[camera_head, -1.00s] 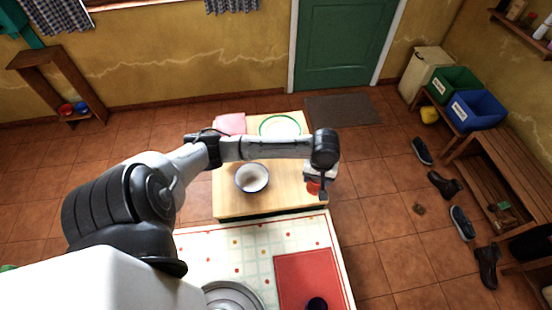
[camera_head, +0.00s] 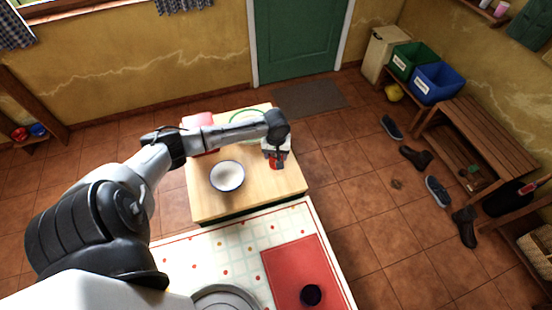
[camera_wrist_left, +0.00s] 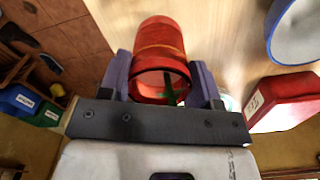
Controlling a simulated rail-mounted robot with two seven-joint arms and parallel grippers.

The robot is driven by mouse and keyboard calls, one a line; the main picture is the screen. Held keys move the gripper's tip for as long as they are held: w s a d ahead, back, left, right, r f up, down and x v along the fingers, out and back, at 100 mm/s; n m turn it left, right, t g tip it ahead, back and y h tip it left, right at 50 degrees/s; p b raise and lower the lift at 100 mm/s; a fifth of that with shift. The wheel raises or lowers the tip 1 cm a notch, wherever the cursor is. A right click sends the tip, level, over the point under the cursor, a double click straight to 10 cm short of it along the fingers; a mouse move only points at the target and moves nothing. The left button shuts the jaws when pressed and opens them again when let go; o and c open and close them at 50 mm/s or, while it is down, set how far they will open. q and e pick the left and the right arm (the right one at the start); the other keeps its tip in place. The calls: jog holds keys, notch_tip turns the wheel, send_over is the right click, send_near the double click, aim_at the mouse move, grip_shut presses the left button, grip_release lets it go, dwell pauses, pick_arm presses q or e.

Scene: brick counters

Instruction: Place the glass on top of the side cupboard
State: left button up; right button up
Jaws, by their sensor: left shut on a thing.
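The glass is red and ribbed; in the left wrist view the glass (camera_wrist_left: 160,45) sits between the fingers of my left gripper (camera_wrist_left: 160,78), which is shut on it. In the head view the left gripper (camera_head: 276,152) and the glass (camera_head: 277,163) are over the right side of the wooden-topped cupboard (camera_head: 262,197). Whether the glass touches the top is hard to tell. My right gripper is not in view.
A white bowl with a blue rim (camera_head: 227,176) stands on the same top, left of the glass. A green-rimmed plate (camera_head: 243,115) and a red item (camera_head: 198,121) lie behind. A patterned counter with a red mat (camera_head: 285,265) and a dark round object (camera_head: 311,294) is in front.

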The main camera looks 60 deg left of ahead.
pick_arm(q)
notch_tip(320, 180, down, 2)
jog(key=shift+f, duration=0.4)
jog(key=shift+f, duration=0.1)
jog(key=o, duration=1)
